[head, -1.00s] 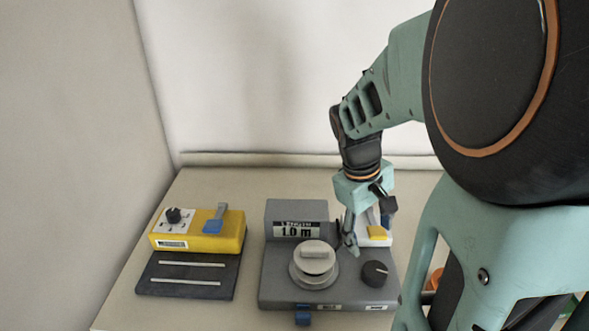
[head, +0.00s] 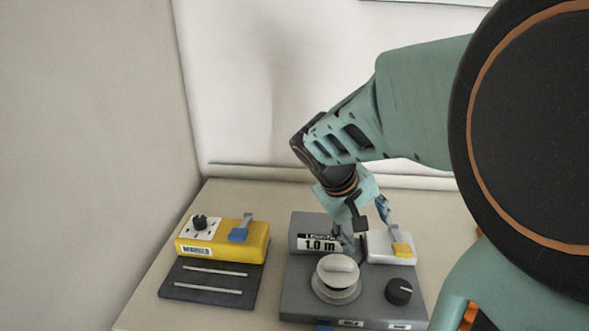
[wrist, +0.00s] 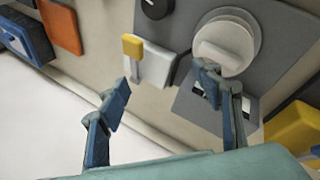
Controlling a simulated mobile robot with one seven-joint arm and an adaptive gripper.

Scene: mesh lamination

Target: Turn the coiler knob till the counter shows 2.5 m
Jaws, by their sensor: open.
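The grey coiler (head: 300,295) stands on the table, its counter (head: 319,244) reading 1.0 m. A round light-grey disc with a raised bar grip (head: 338,272) sits on its top, and a small black knob (head: 399,291) is to the disc's right. My gripper (head: 366,226) is open and empty, above the back of the coiler, behind the disc and apart from both knobs. In the wrist view, one fingertip overlaps the near edge of the disc (wrist: 228,42) and partly hides the counter (wrist: 222,92); contact cannot be told. The black knob (wrist: 156,5) is at the top edge.
A white device with a yellow lever (head: 402,250) stands right behind the coiler, close to my gripper. A yellow machine (head: 225,240) with a dark slotted plate (head: 208,281) is on the left. The wrist view also shows an orange box (wrist: 61,26). A wall closes the back.

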